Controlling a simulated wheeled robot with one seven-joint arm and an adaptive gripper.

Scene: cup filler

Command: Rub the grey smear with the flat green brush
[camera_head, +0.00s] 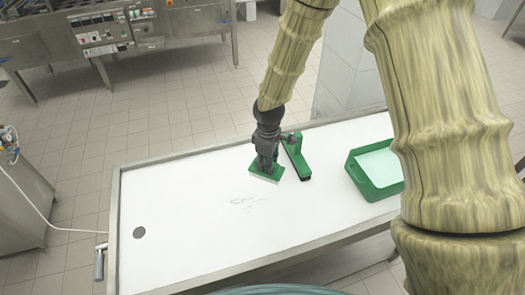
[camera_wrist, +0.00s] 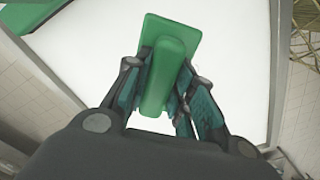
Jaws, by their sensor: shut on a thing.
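My gripper (camera_head: 265,160) is shut on the flat green brush (camera_head: 267,173), gripping its raised handle. The brush is low over the white table, just above and to the right of the smear; whether it touches the surface I cannot tell. In the wrist view the green brush (camera_wrist: 168,42) shows between the fingers (camera_wrist: 160,95), its back facing the camera. The grey smear (camera_head: 247,201) is a set of thin faint lines on the white table (camera_head: 190,225). The smear does not show in the wrist view.
A second green brush (camera_head: 298,160), longer and with dark bristles, stands just right of my gripper. A green tray (camera_head: 378,190) with a pale inside is further right, partly behind my arm. The left half is otherwise clear.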

